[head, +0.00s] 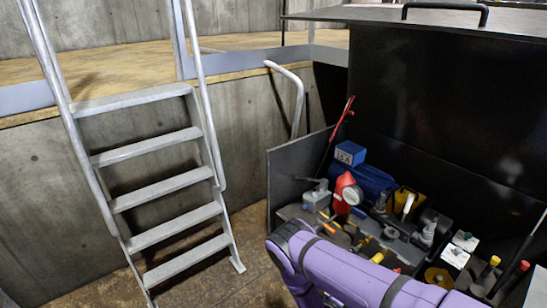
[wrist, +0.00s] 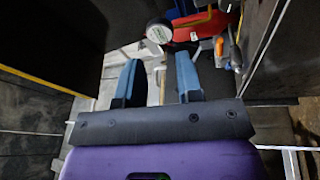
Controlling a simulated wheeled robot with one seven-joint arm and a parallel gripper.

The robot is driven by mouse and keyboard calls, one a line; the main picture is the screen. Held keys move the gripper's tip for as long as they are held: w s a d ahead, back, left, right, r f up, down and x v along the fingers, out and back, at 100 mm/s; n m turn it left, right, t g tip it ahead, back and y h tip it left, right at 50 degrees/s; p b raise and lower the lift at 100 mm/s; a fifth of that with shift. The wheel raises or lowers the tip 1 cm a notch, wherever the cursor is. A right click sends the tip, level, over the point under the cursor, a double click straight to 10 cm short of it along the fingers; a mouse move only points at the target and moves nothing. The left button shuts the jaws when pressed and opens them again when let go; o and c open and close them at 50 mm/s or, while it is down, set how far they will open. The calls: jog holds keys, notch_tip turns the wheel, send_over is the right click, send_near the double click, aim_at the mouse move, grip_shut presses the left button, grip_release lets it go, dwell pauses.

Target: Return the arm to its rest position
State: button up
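My gripper (wrist: 157,74) shows in the wrist view with its two blue-padded fingers spread apart. I see nothing held between them, only background parts beyond. My purple arm (head: 345,272) crosses the lower right of the head view, in front of the open dark bin. The fingers cannot be made out in the head view. Beyond the fingers in the wrist view are a red object (wrist: 200,27) and a round white-faced gauge (wrist: 159,32).
The open bin (head: 292,173) holds several tools and parts, including a blue box (head: 350,153) and a red piece (head: 344,186). Its raised dark lid (head: 430,110) stands behind. A metal ladder (head: 160,190) leans left. Brown floor (head: 200,285) is open between ladder and bin.

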jog(key=w+r+m+g+h, duration=0.3)
jog(key=w+r+g+h, duration=0.15)
jog(key=r, duration=0.65)
jog(key=s+d+r+m+g+y, duration=0.15)
jog(key=r+g, duration=0.25)
jog(key=r, duration=0.7)
jog(key=d+r+m+g+y, duration=0.1)
jog(key=d+r+m+g, duration=0.2)
jog(key=r, duration=0.7)
jog(key=d+r+m+g+y, duration=0.1)
jog(key=r+m+g, duration=0.2)
jog(key=r+g, duration=0.55)
jog(key=s+d+r+t+y, duration=0.15)
jog(key=s+r+y, duration=0.25)
jog(key=s+r, duration=0.45)
jog(key=s+r+t+y, duration=0.2)
jog(key=s+r+y, duration=0.3)
jog(key=r, duration=0.7)
jog(key=s+a+r+n+t+y, duration=0.1)
jog(key=s+r+t+y, duration=0.1)
jog(key=s, duration=0.7)
jog(key=s+a+r+n+t+y, duration=0.1)
jog(key=s+a+r+t+y, duration=0.1)
jog(key=s+r+t, duration=0.2)
jog(key=s+r, duration=0.2)
jog(key=s, duration=0.2)
jog(key=shift+s+r, duration=0.35)
jog(key=shift+r, duration=0.05)
jog(key=shift+o, duration=0.6)
jog(key=shift+d, duration=0.15)
